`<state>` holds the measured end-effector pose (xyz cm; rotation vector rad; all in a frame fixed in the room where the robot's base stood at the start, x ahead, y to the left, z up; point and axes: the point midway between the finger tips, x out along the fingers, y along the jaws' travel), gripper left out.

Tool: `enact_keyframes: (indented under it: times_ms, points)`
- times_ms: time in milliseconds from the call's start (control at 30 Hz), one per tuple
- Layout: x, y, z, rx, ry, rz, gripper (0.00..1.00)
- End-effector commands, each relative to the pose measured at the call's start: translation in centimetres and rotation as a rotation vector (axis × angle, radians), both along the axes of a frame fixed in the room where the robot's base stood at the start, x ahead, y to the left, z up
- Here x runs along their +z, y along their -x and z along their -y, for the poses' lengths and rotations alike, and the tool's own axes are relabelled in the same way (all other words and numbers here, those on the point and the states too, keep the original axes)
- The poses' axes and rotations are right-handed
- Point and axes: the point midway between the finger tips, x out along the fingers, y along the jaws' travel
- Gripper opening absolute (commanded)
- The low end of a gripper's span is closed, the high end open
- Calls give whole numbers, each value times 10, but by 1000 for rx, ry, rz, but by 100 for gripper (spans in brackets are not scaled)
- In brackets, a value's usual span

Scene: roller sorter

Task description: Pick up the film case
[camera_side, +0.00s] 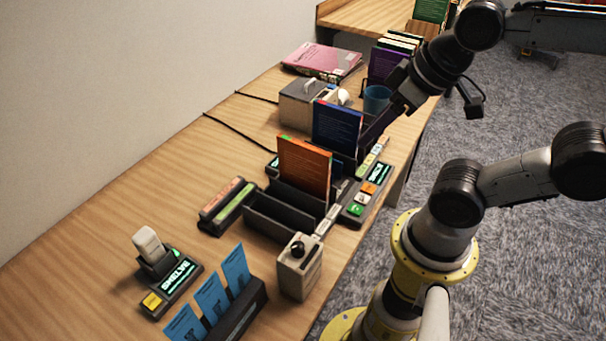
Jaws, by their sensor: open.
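No label for the film case is readable, so I cannot tell for sure which item it is. A thin blue case (337,127) stands upright in the far part of the dark slotted sorter. An orange case or book (304,166) stands upright in front of it. My gripper (371,138) reaches down from the upper right, beside the right edge of the blue case. The gripper is open. Its fingertips are small and partly lost against dark parts, and I cannot tell whether they touch the blue case.
The dark sorter (270,222) has empty slots in front. A grey box with a black knob (298,268), blue cards (236,268) and a scanner stand (172,278) are nearer. A grey box with a handle (297,106), a blue mug (377,99) and a pink book (322,60) stand behind.

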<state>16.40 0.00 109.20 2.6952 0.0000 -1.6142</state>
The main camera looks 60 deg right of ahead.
Motion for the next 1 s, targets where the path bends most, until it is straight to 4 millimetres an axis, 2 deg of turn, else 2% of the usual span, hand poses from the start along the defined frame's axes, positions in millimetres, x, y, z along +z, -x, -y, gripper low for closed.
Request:
enact_keyframes:
  times_ms: [133, 233, 367, 467, 600, 700, 800, 1000]
  points:
    - [2, -1, 0, 15, 7, 4, 54]
    - [16, -12, -1, 35, 15, 19, 54]
    - [27, -45, 2, 50, 27, -30, 54]
    - [26, -78, 8, 52, 30, -92, 54]
    - [10, -122, 20, 43, 25, -191, 54]
    - [-7, -143, 28, 29, 16, -253, 54]
    - [-23, -154, 34, 14, 8, -302, 54]
    - [-44, -155, 38, 0, -1, -348, 54]
